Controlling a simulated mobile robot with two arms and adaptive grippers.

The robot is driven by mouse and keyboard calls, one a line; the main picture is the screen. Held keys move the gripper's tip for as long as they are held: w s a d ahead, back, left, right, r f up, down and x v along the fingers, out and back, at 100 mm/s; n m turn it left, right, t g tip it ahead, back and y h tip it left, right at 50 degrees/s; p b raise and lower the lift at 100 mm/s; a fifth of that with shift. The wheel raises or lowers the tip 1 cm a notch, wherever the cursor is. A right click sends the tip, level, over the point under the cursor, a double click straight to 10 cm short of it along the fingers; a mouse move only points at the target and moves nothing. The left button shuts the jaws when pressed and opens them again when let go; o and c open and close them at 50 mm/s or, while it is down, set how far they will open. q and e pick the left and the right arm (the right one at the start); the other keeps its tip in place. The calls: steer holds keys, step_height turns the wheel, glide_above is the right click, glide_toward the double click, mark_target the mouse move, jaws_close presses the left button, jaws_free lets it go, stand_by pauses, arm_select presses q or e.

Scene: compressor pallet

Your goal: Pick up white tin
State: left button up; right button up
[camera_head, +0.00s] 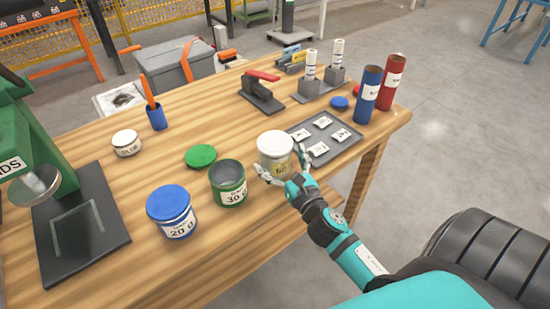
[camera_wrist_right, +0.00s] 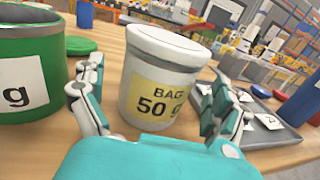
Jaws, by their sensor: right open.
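The white tin (camera_head: 273,148) stands upright near the front edge of the wooden table in the head view. It has a white lid and a yellow label; in the right wrist view the tin (camera_wrist_right: 158,75) shows the label "BAG 50 g". My right gripper (camera_head: 281,172) is open at the tin's near side. In the right wrist view its fingers (camera_wrist_right: 157,105) stand to the left and right of the tin, with visible gaps. Whether either finger touches it is not clear. My left gripper is not in view.
An open green tin (camera_head: 229,190) stands close left of the white tin, and a blue-lidded tin (camera_head: 171,212) further left. A grey tray (camera_head: 345,146) with labelled cards lies close on the right. A green lid (camera_head: 201,156) lies behind. Blue (camera_head: 368,95) and red (camera_head: 391,82) cylinders stand at far right.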

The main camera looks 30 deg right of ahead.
steer(key=w, duration=0.4)
steer(key=shift+d+f, duration=0.1)
steer(key=shift+d, duration=0.15)
steer(key=shift+s, duration=0.1)
steer(key=c, duration=1.1)
